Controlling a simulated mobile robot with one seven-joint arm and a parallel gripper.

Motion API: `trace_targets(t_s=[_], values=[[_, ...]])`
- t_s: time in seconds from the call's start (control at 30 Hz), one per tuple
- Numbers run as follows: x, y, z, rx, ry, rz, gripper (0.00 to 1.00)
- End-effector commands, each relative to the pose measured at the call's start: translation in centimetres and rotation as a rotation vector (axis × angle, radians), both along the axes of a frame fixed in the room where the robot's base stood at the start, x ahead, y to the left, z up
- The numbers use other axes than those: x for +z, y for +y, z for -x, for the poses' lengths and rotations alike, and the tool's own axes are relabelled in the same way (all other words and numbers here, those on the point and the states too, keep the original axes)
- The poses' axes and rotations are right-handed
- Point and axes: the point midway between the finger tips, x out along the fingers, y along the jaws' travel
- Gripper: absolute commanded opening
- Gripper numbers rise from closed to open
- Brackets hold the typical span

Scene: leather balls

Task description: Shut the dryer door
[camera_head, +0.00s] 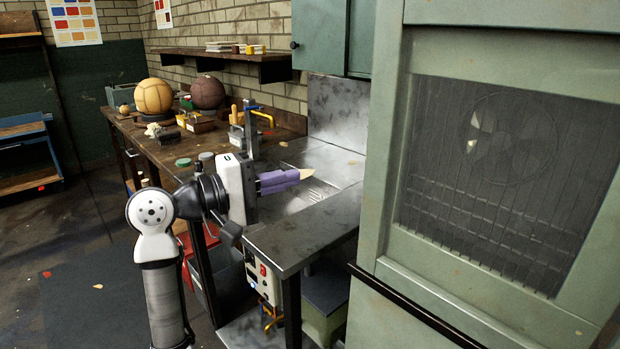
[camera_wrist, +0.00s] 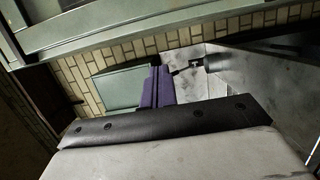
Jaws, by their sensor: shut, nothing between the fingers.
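The dryer is the tall pale-green cabinet filling the right of the head view. Its door (camera_head: 395,215) has a large mesh window (camera_head: 500,170) with a fan and wire racks visible behind it. I cannot tell how far the door stands open; its right edge is out of frame. My gripper (camera_head: 308,175), with purple fingers, is shut and empty. It points right, above the metal sink bench and left of the dryer, apart from the door. The purple fingers (camera_wrist: 156,86) also show in the wrist view, with green panels and brick wall beyond.
A metal bench (camera_head: 310,225) stands between my arm and the dryer. A wooden workbench (camera_head: 180,155) behind holds two leather balls (camera_head: 153,95) (camera_head: 208,91) and small tools. A shelf (camera_head: 225,54) and green wall cabinet (camera_head: 333,35) hang above. Open floor lies left.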

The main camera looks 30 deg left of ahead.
Motion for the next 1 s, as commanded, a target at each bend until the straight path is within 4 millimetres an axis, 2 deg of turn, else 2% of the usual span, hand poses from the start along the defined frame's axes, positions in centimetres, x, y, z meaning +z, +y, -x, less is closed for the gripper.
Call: trace_targets(t_s=[0.43, 0.5, 0.7, 1.0], values=[[0.5, -5.4, -7.6, -0.007, -0.002, 0.005, 0.00], [0.4, -6.4, -6.8, -0.004, -0.004, 0.004, 0.00], [0.3, -8.3, -6.0, -0.004, -0.004, 0.005, 0.00], [0.1, -8.8, -5.9, -0.002, -0.002, 0.005, 0.00]])
